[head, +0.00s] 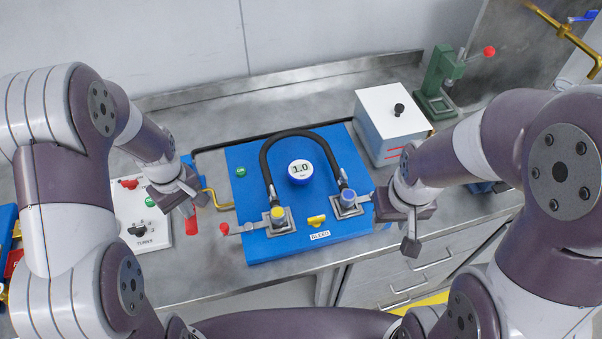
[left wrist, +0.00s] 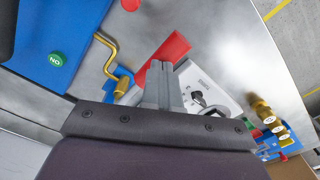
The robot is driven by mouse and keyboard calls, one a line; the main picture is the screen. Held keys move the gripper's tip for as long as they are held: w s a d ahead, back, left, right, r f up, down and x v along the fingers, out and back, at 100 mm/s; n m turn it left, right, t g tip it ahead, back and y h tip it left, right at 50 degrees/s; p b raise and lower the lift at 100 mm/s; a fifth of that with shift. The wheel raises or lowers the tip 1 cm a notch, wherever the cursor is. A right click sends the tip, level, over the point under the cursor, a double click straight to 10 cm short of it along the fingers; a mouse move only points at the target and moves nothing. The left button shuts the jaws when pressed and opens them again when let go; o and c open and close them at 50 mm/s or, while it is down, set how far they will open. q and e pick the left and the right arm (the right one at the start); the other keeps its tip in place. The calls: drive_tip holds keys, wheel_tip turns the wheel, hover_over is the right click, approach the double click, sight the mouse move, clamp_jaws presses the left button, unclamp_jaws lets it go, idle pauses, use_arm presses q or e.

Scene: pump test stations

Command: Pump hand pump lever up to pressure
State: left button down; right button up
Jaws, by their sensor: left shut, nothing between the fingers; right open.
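The blue pump station (head: 250,165) stands mid-bench in the head view, with a round gauge (head: 300,171) reading about 1.0. A red grip (head: 191,226), which may be the pump lever's handle, is at its left; it also shows in the left wrist view (left wrist: 172,50). My left gripper (head: 188,204) is shut and empty; its fingers (left wrist: 161,88) overlap part of the red grip, and I cannot tell whether they touch it. My right gripper (head: 408,243) is open and empty at the station's right edge.
A black hose (head: 300,133) arches between two couplings. A red-ball lever (head: 224,229) is at front left, with a bent brass pipe (head: 213,194) close by. A white switch panel (head: 145,230) lies left. A grey box (head: 392,115) and green press (head: 438,80) stand back right.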

use_arm(q)
wheel_tip(320, 180, up, 8)
drive_tip(key=p, duration=0.7)
drive_tip(key=shift+r, duration=0.25)
drive_tip(key=shift+f, duration=0.1)
drive_tip(key=shift+f+b, duration=0.9)
drive_tip(key=shift+f, duration=0.4)
drive_tip(key=shift+f+b, duration=2.1)
drive_tip(key=shift+f, duration=1.05)
wheel_tip(320, 180, up, 9)
drive_tip(key=p, duration=0.8)
drive_tip(key=shift+r, duration=0.1)
wheel_tip(320, 180, up, 5)
drive_tip(key=p, duration=0.4)
drive_tip(key=shift+p, duration=0.3)
